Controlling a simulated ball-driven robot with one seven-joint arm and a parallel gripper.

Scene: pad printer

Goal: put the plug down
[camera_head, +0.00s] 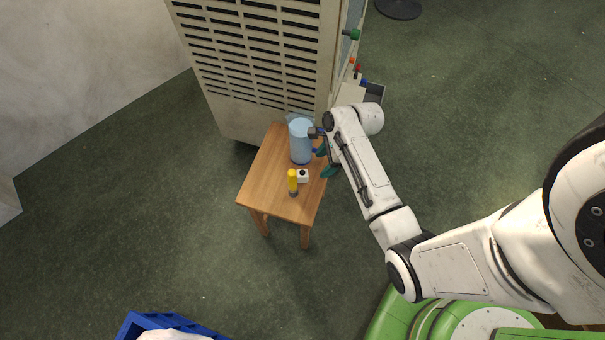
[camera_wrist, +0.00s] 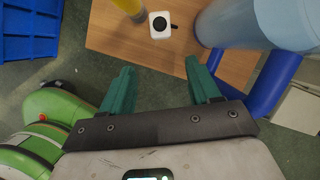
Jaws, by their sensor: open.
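The plug appears to be the small white block with a black round spot; it sits on the wooden stool (camera_head: 270,190) in the head view (camera_head: 303,176). In the wrist view the white block (camera_wrist: 159,25) shows a short black piece at its right side. My gripper (camera_head: 325,161) is at the stool's right edge, beside the block and apart from it. In the wrist view my gripper's (camera_wrist: 161,68) two green fingers are spread with nothing between them. The block lies beyond the fingertips.
A light blue jug (camera_head: 301,145) with a dark blue handle (camera_wrist: 272,82) stands close by on the stool. A yellow bottle (camera_head: 292,180) stands beside the block. A vented cabinet (camera_head: 262,60) is behind. A blue crate (camera_head: 135,326) is on the floor.

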